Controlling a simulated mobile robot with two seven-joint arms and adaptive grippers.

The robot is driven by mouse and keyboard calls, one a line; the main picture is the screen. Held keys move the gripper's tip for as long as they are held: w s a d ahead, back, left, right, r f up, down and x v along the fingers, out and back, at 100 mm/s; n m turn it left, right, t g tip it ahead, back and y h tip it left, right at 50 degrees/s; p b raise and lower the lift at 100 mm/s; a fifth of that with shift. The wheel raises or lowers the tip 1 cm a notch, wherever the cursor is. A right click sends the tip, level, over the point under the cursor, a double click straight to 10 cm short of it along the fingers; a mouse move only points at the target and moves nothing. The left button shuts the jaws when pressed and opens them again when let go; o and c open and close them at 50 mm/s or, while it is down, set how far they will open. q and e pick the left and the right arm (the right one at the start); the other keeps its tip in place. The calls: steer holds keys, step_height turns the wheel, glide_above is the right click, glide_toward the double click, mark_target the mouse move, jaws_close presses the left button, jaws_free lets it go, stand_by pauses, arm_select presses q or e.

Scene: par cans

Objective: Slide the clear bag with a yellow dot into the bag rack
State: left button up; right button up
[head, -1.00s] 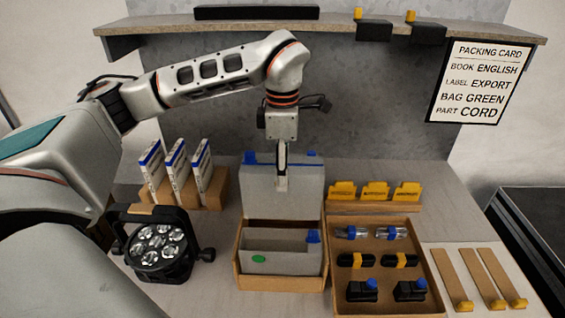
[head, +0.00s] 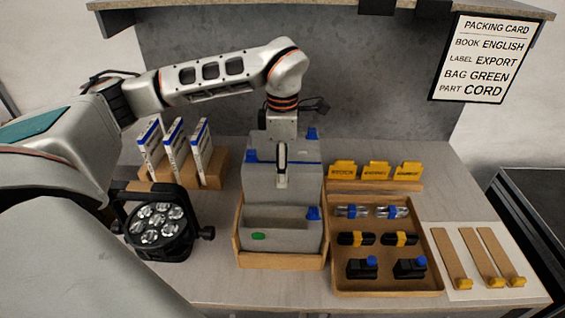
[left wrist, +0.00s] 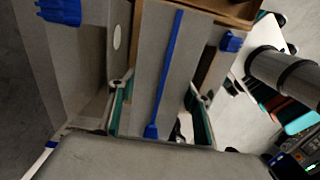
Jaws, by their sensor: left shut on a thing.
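My left gripper (head: 282,182) reaches down from above and is shut on a grey, blue-edged bag (head: 262,184), held upright at the back of the wooden bag rack (head: 282,262). No yellow dot shows on the visible face. In the left wrist view the left gripper (left wrist: 160,112) has a finger on each side of the grey bag (left wrist: 148,60) with its blue strip. Another grey bag with a green dot (head: 258,236) stands in the front of the rack. Whether the held bag's lower edge is inside the rack is hidden. My right gripper is not in view.
White books (head: 175,148) in a wooden holder and a black stage light (head: 158,225) stand left. A brown tray (head: 388,288) of parts, yellow cards (head: 375,170) and wooden strips (head: 485,255) lie right. A sign (head: 484,58) hangs behind.

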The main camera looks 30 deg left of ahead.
arm_select(q)
steer(key=shift+f+b, duration=0.5)
steer(key=shift+f, duration=1)
steer(key=o, duration=1.1)
step_height(320, 180, up, 12)
